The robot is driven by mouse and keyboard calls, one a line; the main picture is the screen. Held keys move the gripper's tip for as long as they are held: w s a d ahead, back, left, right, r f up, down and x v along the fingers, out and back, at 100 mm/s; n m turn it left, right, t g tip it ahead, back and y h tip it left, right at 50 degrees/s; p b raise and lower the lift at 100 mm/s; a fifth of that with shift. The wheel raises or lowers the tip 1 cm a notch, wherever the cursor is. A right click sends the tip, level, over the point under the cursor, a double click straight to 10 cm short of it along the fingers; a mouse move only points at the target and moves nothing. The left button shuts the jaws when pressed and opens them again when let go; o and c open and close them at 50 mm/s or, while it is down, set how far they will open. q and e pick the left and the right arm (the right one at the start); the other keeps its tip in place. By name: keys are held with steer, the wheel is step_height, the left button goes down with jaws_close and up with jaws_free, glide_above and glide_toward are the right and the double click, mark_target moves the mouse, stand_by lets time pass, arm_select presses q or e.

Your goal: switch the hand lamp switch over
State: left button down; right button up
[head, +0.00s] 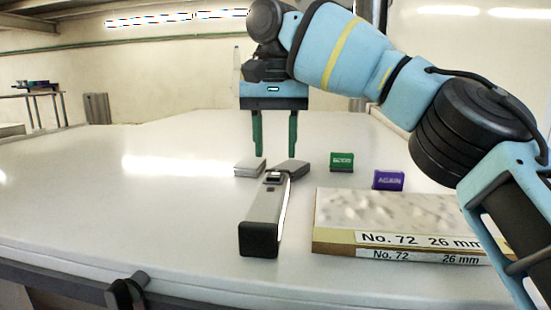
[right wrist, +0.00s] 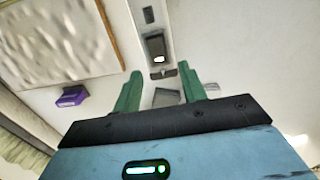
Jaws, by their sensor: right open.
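The hand lamp (head: 262,212) is a long grey body with a black end cap facing me, lying on the pale table. Its dark switch (head: 272,176) sits on top near the far end, beside a short angled grey head. In the right wrist view the lamp (right wrist: 145,25) runs down from the top edge, with the dark switch (right wrist: 155,46) showing a small bright patch. My right gripper (head: 275,153) is open and empty, its green fingers pointing down above and just beyond the switch. In the wrist view its fingertips (right wrist: 160,72) lie just below the switch. My left gripper is not in view.
A wide box (head: 335,236) labelled "No. 72 26 mm" lies right of the lamp. A purple "AGAIN" block (head: 388,180) and a green block (head: 342,162) stand behind it. A flat grey block (head: 248,170) lies near the lamp's far end. The table's left side is clear.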

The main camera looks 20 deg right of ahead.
mark_target(275, 173)
steer(key=shift+f, duration=1.55)
